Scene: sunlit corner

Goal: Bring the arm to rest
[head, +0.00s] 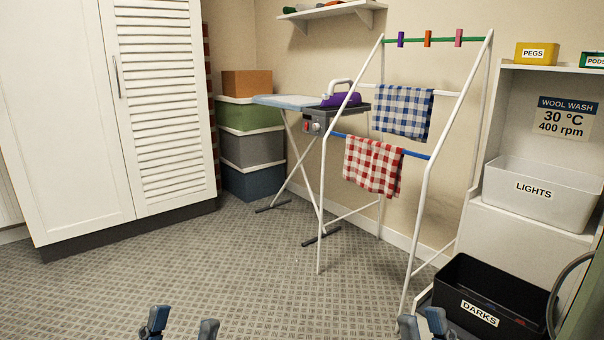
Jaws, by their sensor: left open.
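My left gripper (183,323) shows at the bottom edge of the head view, left of the middle. Its two fingers stand apart with only carpet seen between them, so it is open and empty. My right gripper (422,324) shows at the bottom edge, right of the middle, in front of the drying rack's foot. Its fingertips look close together, and I cannot tell whether they are open or shut. Most of both grippers and both arms lie below the picture.
A white drying rack (428,172) with checked cloths stands ahead. A black DARKS bin (447,288) is close at right, below a white LIGHTS bin (497,190). An ironing board (290,101) and white cupboard (70,130) stand further back. The carpet (230,265) between is clear.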

